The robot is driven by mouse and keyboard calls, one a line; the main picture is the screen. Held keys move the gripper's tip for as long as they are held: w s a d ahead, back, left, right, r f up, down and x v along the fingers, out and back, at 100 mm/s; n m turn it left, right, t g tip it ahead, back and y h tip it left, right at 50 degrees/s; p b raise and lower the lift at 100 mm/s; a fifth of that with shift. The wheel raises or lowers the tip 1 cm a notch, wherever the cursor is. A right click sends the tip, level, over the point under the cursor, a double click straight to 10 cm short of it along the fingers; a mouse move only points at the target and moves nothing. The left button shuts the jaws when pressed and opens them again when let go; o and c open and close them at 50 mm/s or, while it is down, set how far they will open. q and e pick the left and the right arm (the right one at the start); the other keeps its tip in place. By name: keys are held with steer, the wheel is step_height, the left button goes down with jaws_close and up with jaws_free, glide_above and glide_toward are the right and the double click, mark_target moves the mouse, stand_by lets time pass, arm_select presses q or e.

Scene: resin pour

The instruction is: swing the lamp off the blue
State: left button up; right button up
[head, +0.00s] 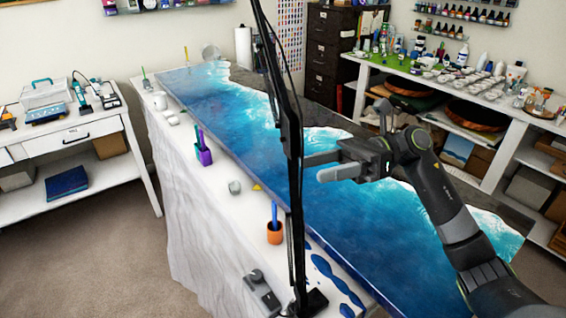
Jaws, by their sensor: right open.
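The lamp (291,141) is a thin black jointed arm. It rises from a dark base (309,301) on the near part of the white-covered table and runs up out of the top of the picture, so its head is hidden. In the picture it crosses in front of the blue resin panel (226,122), a long slab with blue and white wave patterns. My right gripper (322,166) reaches in from the right above the panel. Its jaws are open and point left at the lamp's post. I cannot tell whether they touch it. My left gripper is not in view.
Along the table's left edge stand a purple holder (204,156), an orange cup (275,233) and a grey device (262,290). A white side bench (75,132) is at left. Shelves with bottles and wooden bowls (475,116) stand at right. Carpet at lower left is clear.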

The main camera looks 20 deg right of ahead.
mark_target(291, 187)
steer(key=a+p, duration=0.1)
steer(key=a, duration=0.3)
steer(key=a+p, duration=0.1)
steer(key=a, duration=0.1)
steer(key=shift+s+a+r+p, duration=0.1)
steer(key=shift+s+r+p, duration=0.05)
steer(key=shift+s+p, duration=0.15)
steer(key=shift+a, duration=0.7)
jaws_close()
